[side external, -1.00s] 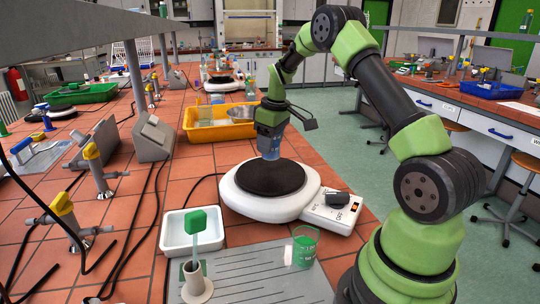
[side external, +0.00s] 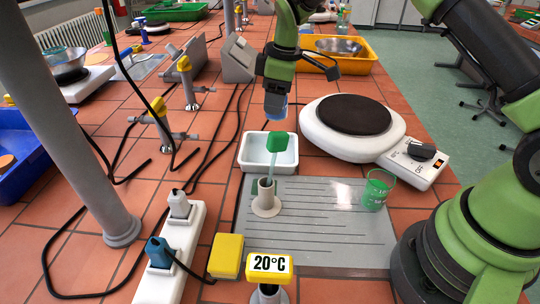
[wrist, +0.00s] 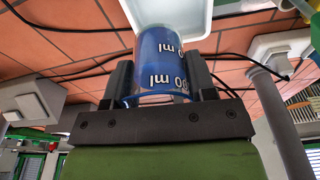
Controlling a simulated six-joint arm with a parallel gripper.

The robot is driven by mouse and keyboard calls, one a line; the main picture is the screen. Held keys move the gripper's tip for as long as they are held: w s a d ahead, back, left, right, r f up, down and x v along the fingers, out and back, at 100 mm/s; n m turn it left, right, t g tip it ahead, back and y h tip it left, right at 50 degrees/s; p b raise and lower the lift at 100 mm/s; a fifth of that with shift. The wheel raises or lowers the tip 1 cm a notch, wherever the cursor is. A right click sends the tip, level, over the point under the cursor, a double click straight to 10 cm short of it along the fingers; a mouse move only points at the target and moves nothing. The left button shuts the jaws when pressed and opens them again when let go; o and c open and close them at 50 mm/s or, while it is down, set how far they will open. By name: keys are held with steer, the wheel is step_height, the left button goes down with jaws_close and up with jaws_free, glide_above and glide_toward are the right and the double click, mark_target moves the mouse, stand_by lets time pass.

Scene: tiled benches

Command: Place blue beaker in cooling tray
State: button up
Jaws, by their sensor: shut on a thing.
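My gripper (side external: 276,92) is shut on the blue beaker (side external: 275,106) and holds it in the air, just behind and above the white tray (side external: 252,163) in the side view. In the wrist view, the blue beaker (wrist: 160,62) sits between the two dark fingers, with white volume markings showing. The white tray (wrist: 190,14) shows just beyond the beaker there. The tray is shallow and looks empty. Its front edge is partly hidden by a green-headed tool (side external: 278,143) standing in a holder.
The hotplate (side external: 352,116), with a dark bare top, stands right of the tray. A beaker of green liquid (side external: 377,192) stands on the grey drain board (side external: 320,230). A yellow tub (side external: 340,66) is behind. Cables and a gas tap (side external: 188,85) lie to the left.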

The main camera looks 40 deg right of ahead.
mark_target(269, 117)
steer(key=shift+a+f+n, duration=0.3)
steer(key=shift+a+f, duration=0.6)
steer(key=shift+a, duration=0.15)
step_height(269, 117, down, 4)
steer(key=shift+f, duration=2.4)
steer(key=shift+f, duration=0.15)
steer(key=o, duration=1)
steer(key=shift+c, duration=0.2)
steer(key=r, duration=0.4)
steer(key=s+d+r, duration=0.1)
steer(key=r, duration=0.7)
steer(key=shift+s+d+r, duration=0.15)
steer(key=shift+d+r, duration=0.05)
